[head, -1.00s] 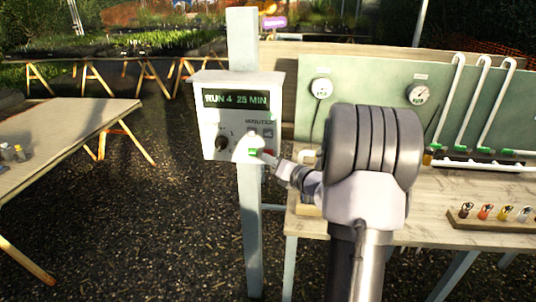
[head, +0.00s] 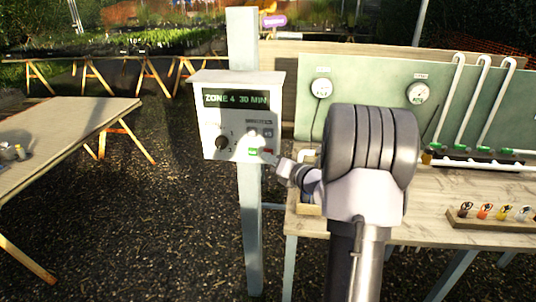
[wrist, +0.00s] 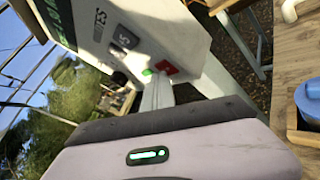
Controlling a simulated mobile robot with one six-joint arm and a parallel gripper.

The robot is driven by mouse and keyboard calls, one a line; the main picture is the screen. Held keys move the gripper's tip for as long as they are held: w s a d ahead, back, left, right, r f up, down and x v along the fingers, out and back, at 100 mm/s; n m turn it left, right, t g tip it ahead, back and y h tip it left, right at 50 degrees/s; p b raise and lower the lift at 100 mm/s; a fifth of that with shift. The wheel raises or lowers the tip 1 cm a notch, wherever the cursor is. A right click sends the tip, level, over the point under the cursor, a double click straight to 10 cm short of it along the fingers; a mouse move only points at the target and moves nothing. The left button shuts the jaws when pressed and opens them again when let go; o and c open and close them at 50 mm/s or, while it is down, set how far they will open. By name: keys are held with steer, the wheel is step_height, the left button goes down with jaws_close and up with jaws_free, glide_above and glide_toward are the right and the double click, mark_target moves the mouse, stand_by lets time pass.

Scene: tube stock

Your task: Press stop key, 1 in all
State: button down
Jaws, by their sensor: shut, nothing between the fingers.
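The control box (head: 210,125) is a white box on a post, with a dark display (head: 235,98) reading "ZONE 4 30 MIN". The red key, apparently the stop key, shows in the wrist view (wrist: 166,69), next to a green key (wrist: 147,72). In the head view the green key (head: 254,152) shows, while the red one is mostly hidden by my gripper. My gripper (head: 267,157) is shut and empty, its tip in front of the lower right of the panel. I cannot tell whether it touches a key.
A dark knob (head: 222,143) and a grey +5 key (head: 268,133) share the panel. A green board (head: 385,95) with gauges and white pipes stands to the right, above a wooden bench (head: 450,190). Another table (head: 70,130) stands left.

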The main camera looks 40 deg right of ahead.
steer(key=shift+s+a, duration=0.5)
steer(key=shift+a, duration=0.05)
steer(key=s+a, duration=0.3)
steer(key=shift+s+a+b, duration=0.1)
steer(key=shift+a+b, duration=0.3)
stand_by(0.7)
